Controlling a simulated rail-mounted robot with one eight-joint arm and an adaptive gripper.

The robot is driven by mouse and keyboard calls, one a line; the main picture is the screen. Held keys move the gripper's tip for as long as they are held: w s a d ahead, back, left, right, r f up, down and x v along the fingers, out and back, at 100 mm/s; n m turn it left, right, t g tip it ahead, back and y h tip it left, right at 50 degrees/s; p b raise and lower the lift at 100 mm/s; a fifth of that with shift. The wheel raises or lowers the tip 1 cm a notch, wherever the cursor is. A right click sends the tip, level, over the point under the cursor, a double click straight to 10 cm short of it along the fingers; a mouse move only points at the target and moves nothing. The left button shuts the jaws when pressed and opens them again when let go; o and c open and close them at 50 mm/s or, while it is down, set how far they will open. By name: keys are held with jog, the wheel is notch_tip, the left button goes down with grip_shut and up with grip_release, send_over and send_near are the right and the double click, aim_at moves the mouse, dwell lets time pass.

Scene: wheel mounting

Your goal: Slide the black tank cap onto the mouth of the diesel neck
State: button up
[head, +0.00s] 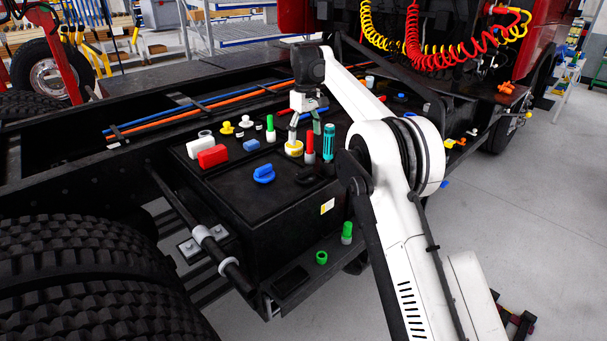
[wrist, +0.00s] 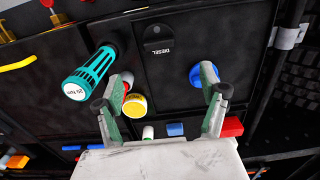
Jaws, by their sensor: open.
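My gripper (head: 304,127) is open above the black tank top, with nothing between its fingers. In the wrist view its two green-grey fingers (wrist: 164,76) are spread wide. A black, rounded piece marked DIESEL (wrist: 158,40) lies beyond the fingertips there. It shows in the head view as a low dark shape (head: 306,175), right of a blue cap (head: 264,174). Black on black, I cannot tell whether it is the tank cap, the neck or both. The blue cap (wrist: 197,76) lies behind the right finger in the wrist view.
A teal tool (head: 328,142), a red-and-grey piece (head: 309,146) and a yellow-white piece (head: 294,149) stand close to my fingers. A red block (head: 213,156) is at left. Green pieces (head: 346,233) sit on the lower step. The tank's front top is fairly clear.

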aim_at(305, 168)
notch_tip(305, 168, down, 9)
jog(key=shift+a+r+p, duration=0.1)
jog(key=shift+p, duration=0.25)
jog(key=shift+w+d+f+p, duration=0.15)
jog(key=shift+f+p, duration=0.55)
jog(key=shift+f, duration=1.95)
jog(key=shift+c, duration=0.2)
jog(key=c, duration=1.3)
